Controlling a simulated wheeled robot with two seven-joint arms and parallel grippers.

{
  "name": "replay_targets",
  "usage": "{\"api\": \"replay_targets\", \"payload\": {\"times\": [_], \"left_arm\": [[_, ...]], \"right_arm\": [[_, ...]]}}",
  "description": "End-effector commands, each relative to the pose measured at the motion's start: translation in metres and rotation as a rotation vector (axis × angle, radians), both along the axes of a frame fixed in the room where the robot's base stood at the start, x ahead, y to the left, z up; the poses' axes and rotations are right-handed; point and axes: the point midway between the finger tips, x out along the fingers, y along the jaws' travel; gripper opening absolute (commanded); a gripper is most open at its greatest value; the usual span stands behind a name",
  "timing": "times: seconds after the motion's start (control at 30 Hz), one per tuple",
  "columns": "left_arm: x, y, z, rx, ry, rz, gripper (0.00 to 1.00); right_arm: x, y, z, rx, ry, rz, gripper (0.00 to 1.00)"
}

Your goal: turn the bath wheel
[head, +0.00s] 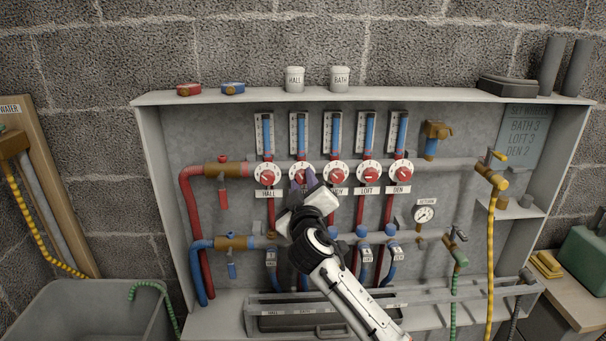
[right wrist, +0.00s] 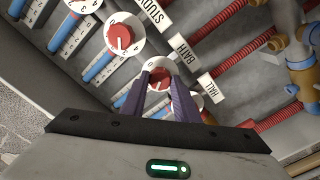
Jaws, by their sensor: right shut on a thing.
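The bath wheel (head: 302,171) is a red knob with a white numbered dial, second from left in the row. Its BATH label (right wrist: 186,50) shows in the right wrist view and is hidden by my arm in the head view. My right gripper (head: 303,183) reaches it from below. In the right wrist view its two purple fingers stand on either side of the red knob (right wrist: 159,75), shut on it. The fingers and glare leave the dial's setting unclear. A gauge tube (head: 299,134) with blue in it stands above the wheel. My left gripper is not in view.
The hall wheel (head: 267,174) and study wheel (head: 336,174) sit close on either side; loft (head: 369,173) and den (head: 402,173) lie further right. A board (head: 523,135) reads BATH 3, LOFT 3, DEN 2. Red pipes (head: 190,210) and a lower rail (head: 400,290) surround the work area.

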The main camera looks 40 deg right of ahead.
Motion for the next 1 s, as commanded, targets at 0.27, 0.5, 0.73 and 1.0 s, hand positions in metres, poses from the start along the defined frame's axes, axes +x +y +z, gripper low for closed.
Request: {"api": "replay_targets", "payload": {"times": [0.27, 0.5, 0.73, 1.0], "left_arm": [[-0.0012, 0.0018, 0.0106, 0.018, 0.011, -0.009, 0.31], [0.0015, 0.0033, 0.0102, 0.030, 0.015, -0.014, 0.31], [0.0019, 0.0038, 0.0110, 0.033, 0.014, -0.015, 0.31], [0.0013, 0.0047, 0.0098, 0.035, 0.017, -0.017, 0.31]], "right_arm": [[-0.0002, 0.0001, 0.0017, -0.155, 0.096, -0.001, 0.05], [0.0000, 0.0002, 0.0001, -0.226, 0.140, 0.000, 0.05], [0.0000, 0.0001, -0.0006, -0.247, 0.152, 0.000, 0.05], [0.0000, 0.0002, -0.0007, -0.247, 0.152, 0.000, 0.05]]}}
